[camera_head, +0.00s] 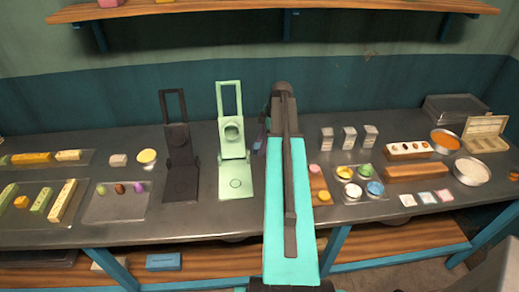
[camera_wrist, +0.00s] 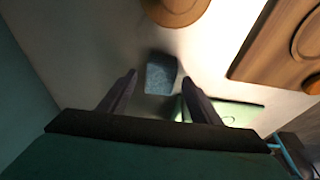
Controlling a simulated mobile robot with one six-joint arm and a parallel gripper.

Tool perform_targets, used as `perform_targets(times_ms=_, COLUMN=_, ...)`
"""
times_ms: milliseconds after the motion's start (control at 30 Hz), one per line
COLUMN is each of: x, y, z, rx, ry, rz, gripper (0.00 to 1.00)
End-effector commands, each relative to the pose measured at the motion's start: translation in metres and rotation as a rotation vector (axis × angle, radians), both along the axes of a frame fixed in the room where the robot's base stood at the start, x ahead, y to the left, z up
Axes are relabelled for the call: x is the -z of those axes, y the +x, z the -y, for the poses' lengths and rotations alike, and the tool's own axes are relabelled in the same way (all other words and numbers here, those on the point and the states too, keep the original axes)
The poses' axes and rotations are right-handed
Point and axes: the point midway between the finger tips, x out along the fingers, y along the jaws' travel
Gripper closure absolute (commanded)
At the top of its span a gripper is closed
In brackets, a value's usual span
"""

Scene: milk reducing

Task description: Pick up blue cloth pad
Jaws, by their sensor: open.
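In the wrist view, a small dark blue-grey block-like pad (camera_wrist: 161,73), which looks like the blue cloth pad, lies on a pale surface. My gripper (camera_wrist: 158,78) is open, with its two dark fingers spread and pointing toward the pad. The pad shows between and just beyond the fingertips; how far beyond, I cannot tell. In the head view my turquoise arm covers the middle of the bench, and I cannot make out the gripper or this pad there.
In the wrist view, a green plate (camera_wrist: 232,112) lies right of the pad, a wooden board (camera_wrist: 262,62) is at right and a round wooden piece (camera_wrist: 178,10) is at top. In the head view, a black press (camera_head: 181,160) and a green press (camera_head: 234,160) stand left of my arm on the bench.

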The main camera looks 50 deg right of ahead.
Motion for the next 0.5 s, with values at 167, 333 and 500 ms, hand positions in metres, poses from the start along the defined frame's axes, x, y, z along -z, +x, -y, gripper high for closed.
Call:
perform_targets(times_ms=167, x=-0.0001, y=-0.0002, z=0.0003, rx=0.0, ry=0.0, rz=0.0, gripper=0.68)
perform_targets(times_ms=333, x=-0.0002, y=-0.0002, z=0.0004, rx=0.001, ry=0.0, rz=0.0, gripper=0.87)
perform_targets(times_ms=500, x=-0.0002, y=-0.0003, z=0.0005, rx=0.001, ry=0.0, rz=0.0, gripper=0.87)
